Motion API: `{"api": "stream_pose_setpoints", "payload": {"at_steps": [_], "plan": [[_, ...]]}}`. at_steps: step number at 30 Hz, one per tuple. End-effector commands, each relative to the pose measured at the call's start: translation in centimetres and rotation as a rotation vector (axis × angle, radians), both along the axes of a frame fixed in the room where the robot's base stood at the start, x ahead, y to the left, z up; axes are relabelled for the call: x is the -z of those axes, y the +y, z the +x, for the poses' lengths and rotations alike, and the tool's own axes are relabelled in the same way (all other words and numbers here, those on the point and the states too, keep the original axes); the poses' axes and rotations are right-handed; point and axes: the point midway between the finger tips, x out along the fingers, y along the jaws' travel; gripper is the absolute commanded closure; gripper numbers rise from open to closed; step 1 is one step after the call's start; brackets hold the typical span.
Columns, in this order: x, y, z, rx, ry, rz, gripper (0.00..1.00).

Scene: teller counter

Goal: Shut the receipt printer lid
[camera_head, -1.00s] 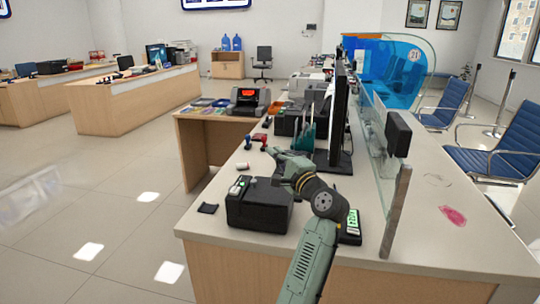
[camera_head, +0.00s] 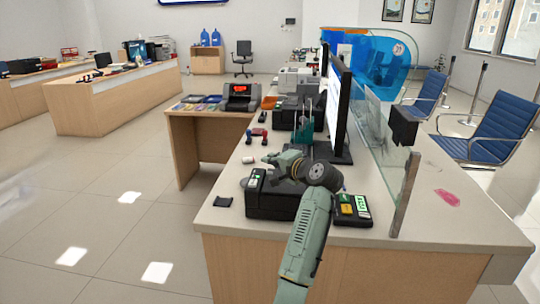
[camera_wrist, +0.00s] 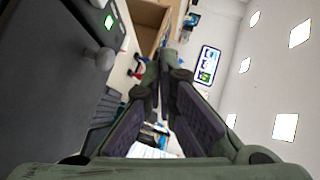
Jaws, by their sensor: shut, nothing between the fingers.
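The black boxy device (camera_head: 268,200) with small green-lit buttons on its left front looks like the receipt printer. It stands on the near end of the counter. My arm covers its right and rear parts, so I cannot tell how its lid stands. My gripper (camera_head: 272,158) is just above and behind the device's top in the head view, with its fingers pointing left. In the wrist view my gripper (camera_wrist: 158,75) is shut and empty. A large dark surface (camera_wrist: 45,90) with a grey knob and green light fills the left there, apart from the fingers.
A monitor (camera_head: 340,105) and glass screen (camera_head: 378,150) stand along the counter's right. A small black pad (camera_head: 223,201) and red-blue stamps (camera_head: 256,135) lie on the left side. The counter front (camera_head: 240,222) is clear.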

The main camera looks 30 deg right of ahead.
Motion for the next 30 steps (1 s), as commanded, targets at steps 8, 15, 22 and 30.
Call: {"api": "stream_pose_setpoints", "payload": {"at_steps": [8, 15, 22, 30], "plan": [[1.3, 0.5, 0.4, 0.0, 0.062, -0.089, 1.0], [1.7, 0.6, 0.5, 0.0, 0.078, -0.114, 1.0], [1.7, 0.6, 0.5, 0.0, 0.079, -0.116, 1.0], [1.5, 0.6, 0.5, 0.0, 0.078, -0.115, 1.0]]}}
